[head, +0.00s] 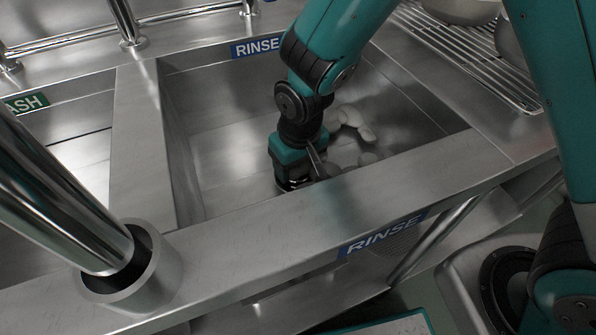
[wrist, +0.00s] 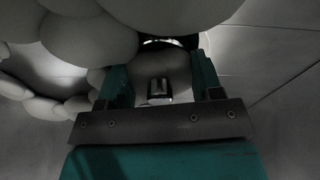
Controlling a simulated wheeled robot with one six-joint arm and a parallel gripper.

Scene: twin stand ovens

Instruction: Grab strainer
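My gripper (head: 292,184) reaches down into the rinse sink, near its front wall. In the wrist view its two teal fingers (wrist: 160,82) stand apart, one on each side. Between them is a small metal piece (wrist: 158,88) on a pale rounded surface, with a gap to both fingers. It may be the strainer's knob, but I cannot tell for certain. In the head view my gripper hides whatever lies directly below it, and no clear strainer outline shows.
Pale rounded pieces (head: 352,117) lie in the sink right of my gripper; they crowd the wrist view's upper left (wrist: 90,40). The sink's front rim (head: 245,222) is close. A divider (head: 138,150) is left, a wire rack (head: 470,55) upper right. The sink's left floor is clear.

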